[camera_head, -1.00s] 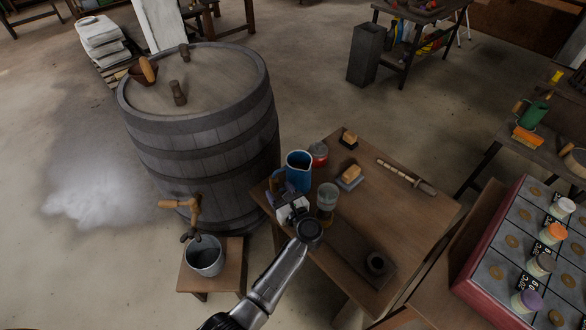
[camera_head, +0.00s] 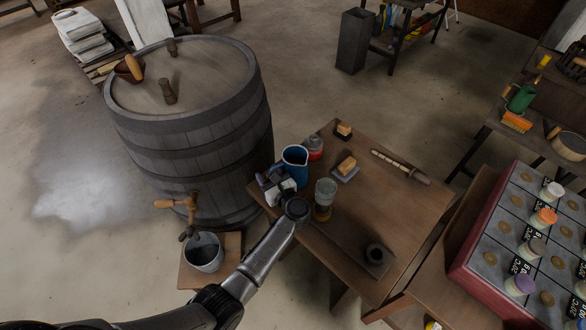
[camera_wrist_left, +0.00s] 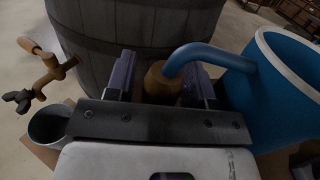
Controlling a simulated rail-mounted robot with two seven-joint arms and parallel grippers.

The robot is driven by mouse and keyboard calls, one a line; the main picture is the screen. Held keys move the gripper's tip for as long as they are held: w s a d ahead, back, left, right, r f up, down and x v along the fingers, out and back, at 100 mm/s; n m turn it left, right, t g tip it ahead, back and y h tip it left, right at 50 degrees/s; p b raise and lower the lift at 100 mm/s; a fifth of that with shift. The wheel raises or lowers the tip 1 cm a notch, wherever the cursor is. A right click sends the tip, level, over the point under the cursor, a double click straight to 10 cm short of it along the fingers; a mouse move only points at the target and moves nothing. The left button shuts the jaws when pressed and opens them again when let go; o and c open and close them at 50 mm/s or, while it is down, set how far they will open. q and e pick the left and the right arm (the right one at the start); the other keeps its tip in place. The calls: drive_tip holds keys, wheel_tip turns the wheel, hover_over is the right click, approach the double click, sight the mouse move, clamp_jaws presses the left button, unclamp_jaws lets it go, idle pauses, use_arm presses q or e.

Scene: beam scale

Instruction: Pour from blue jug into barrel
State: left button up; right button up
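The blue jug (camera_head: 295,157) stands upright at the left edge of the wooden table. My left gripper (camera_head: 268,181) is at this handle. In the left wrist view its two purple fingers (camera_wrist_left: 160,78) are spread either side of the brown grip, with a narrow gap on the left. The big grey wooden barrel (camera_head: 190,130) stands upright left of the table. My right gripper is not in view.
A grey bucket (camera_head: 204,252) sits on a low stool below the barrel's wooden tap (camera_head: 190,208). Close to the jug are a glass (camera_head: 325,195), a red-lidded jar (camera_head: 314,146) and a sponge block (camera_head: 346,166).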

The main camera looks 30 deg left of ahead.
use_arm(q)
drive_tip(key=shift+a, duration=0.1)
drive_tip(key=c, duration=0.3)
clamp_jaws()
drive_tip(key=shift+r, duration=0.25)
wheel_tip(320, 180, up, 18)
idle(0.7)
drive_tip(key=shift+f, duration=0.1)
drive_tip(key=shift+c, duration=0.9)
unclamp_jaws()
clamp_jaws()
